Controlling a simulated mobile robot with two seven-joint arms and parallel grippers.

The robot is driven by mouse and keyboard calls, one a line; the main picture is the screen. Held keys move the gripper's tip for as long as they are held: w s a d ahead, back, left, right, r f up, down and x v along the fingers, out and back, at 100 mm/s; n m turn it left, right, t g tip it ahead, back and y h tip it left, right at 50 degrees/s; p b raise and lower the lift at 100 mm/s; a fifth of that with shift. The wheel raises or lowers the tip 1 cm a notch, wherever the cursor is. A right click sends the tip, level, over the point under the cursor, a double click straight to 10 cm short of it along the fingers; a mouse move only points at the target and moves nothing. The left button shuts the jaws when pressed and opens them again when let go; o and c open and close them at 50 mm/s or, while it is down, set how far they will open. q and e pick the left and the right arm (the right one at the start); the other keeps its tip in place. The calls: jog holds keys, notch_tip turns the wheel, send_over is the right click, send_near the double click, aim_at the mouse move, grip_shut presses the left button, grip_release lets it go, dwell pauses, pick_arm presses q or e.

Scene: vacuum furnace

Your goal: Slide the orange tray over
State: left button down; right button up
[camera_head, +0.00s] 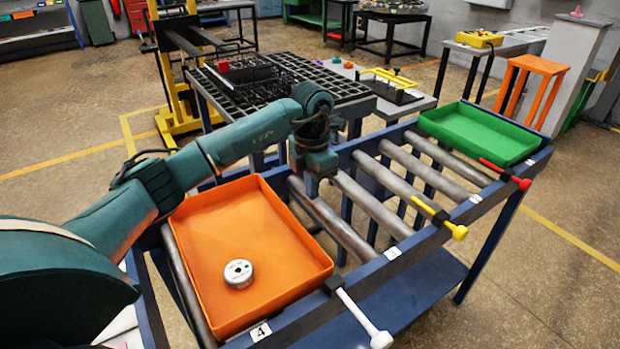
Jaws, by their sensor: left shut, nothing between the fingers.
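The orange tray (205,235) lies on the left end of a blue-framed roller table (300,325). My left arm reaches across above the tray's far side. My left gripper (314,190) points down over the rollers (372,205), just right of the tray's far right corner. It is shut and empty. Its fingertips are small and dark here, and I cannot tell whether they touch the tray's wall. My right gripper is not in view.
A green tray (478,132) sits at the table's far right end, with bare rollers between the trays. White (358,312), yellow (440,217) and red (506,174) levers line the front rail. A black grid table (290,85) stands behind.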

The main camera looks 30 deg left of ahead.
pick_arm(q)
jog(key=s+a+f+p, duration=0.2)
jog(key=s+f, duration=0.1)
jog(key=f, duration=0.2)
jog(key=shift+s+f, duration=0.3)
jog(key=shift+f, duration=0.1)
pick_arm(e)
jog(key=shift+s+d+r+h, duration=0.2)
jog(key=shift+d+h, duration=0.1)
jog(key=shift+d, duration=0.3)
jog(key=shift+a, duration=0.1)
